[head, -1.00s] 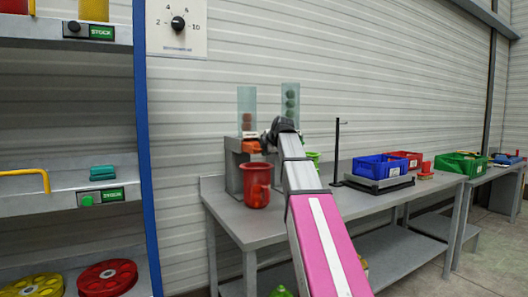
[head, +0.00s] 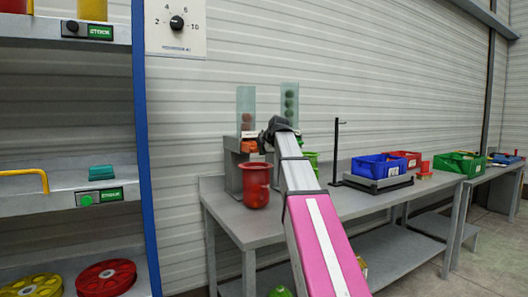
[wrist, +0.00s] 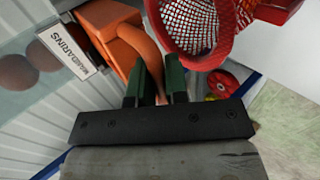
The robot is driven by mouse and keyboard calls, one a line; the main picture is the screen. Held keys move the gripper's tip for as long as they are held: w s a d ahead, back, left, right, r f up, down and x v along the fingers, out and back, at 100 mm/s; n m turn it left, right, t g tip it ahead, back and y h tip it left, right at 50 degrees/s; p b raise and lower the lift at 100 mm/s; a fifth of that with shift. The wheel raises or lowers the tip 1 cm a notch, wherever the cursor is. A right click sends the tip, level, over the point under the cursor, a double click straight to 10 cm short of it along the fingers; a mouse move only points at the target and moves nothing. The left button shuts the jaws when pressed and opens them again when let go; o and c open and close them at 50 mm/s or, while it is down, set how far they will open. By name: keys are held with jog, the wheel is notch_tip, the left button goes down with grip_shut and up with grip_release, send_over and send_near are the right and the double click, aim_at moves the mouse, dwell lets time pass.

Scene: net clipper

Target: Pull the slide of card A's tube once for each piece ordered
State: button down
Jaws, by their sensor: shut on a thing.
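Two clear tubes stand on dispensers on the bench. The left tube (head: 246,98) holds brownish-orange balls, and the right tube (head: 290,96) holds dark green ones. An orange slide (wrist: 119,38) sits under the left tube beside a card reading "MANDARINS" (wrist: 68,48). My gripper (wrist: 155,78) is shut on the curved orange handle of this slide, its green fingers on either side. A red cup (head: 256,186) stands below in front; the wrist view shows its netted inside (wrist: 205,22). My arm hides much of the right dispenser, with a green cup (head: 312,160) partly visible behind it.
A thin black stand (head: 337,150), a blue crate (head: 378,166), a red crate (head: 408,157) and a green crate (head: 459,163) are along the bench to the right. A shelf with stock (head: 80,185) is at left. A dial board (head: 178,26) hangs on the wall.

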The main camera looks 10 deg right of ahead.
jog(key=shift+w+a+r, duration=0.1)
jog(key=shift+w+a, duration=0.3)
jog(key=shift+w, duration=1)
jog(key=shift+w+a+f, duration=0.1)
jog(key=shift+w+a, duration=0.35)
jog(key=shift+w, duration=1)
jog(key=shift+w+a+r, duration=0.1)
jog(key=shift+w+a, duration=0.3)
jog(key=shift+w, duration=1)
jog(key=c, duration=1.1)
grip_release()
jog(key=shift+s, duration=0.1)
